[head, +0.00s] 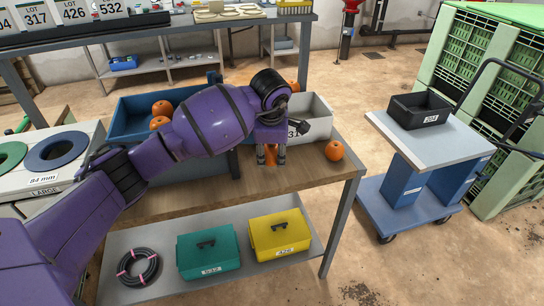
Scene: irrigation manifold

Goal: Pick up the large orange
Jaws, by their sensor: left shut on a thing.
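My left gripper (271,157) points down over the wooden table top and is shut on an orange (271,151). The fingers and wrist hide most of this orange, so its full size is hard to tell. I cannot tell whether it still touches the table. Another orange (334,150) lies alone on the table near the right end. Two more oranges (161,107) show in the blue bin, and part of one (293,85) shows behind my wrist. My right gripper is out of view.
The blue bin (128,118) and a light grey bin (320,106) stand at the table's back, partly behind my arm. A sizing board (75,177) with round holes is at left. Teal (207,262) and yellow (280,247) boxes sit on the lower shelf. A blue cart (430,147) stands right.

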